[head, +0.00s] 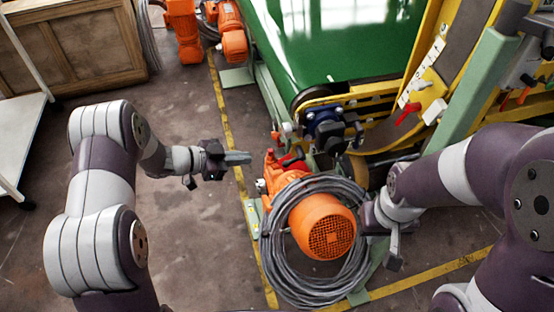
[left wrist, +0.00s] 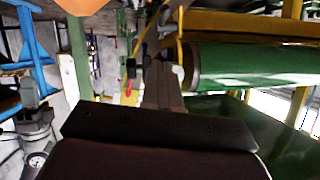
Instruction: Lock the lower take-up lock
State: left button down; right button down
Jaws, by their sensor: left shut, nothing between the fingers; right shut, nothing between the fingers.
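I cannot tell for sure which part is the lower take-up lock. One red handle (head: 407,114) sits on the yellow side plate at the right of the green belt. Another red part (head: 291,159) is low, beside the orange gearmotor. My left gripper (head: 246,158) is shut and empty, pointing right, a little left of that low red part and apart from it. In the left wrist view its grey fingers (left wrist: 160,82) show beside a small red part (left wrist: 130,68). My right gripper (head: 369,218) is shut beside the orange motor; its fingertips are hard to make out.
A coil of grey cable (head: 278,268) hangs around the orange motor (head: 323,226). The green belt (head: 335,45) and a pale green post (head: 470,90) stand behind. A wooden cabinet (head: 75,50) is at the back left. Open floor lies between my left arm and the yellow line.

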pick_arm(q)
jog(key=b, duration=0.3)
send_near(289, 162)
jog(key=d+r, duration=0.2)
jog(key=d, duration=0.1)
jog(key=f, duration=0.1)
jog(key=w+d+f, duration=0.1)
jog(key=w+f, duration=0.1)
jog(key=shift+d+f+b, duration=0.3)
jog(key=shift+d+b, duration=0.05)
jog(key=shift+w+d+f, duration=0.15)
jog(key=shift+w+f, duration=0.1)
jog(key=shift+f, duration=0.05)
jog(key=shift+f, duration=0.1)
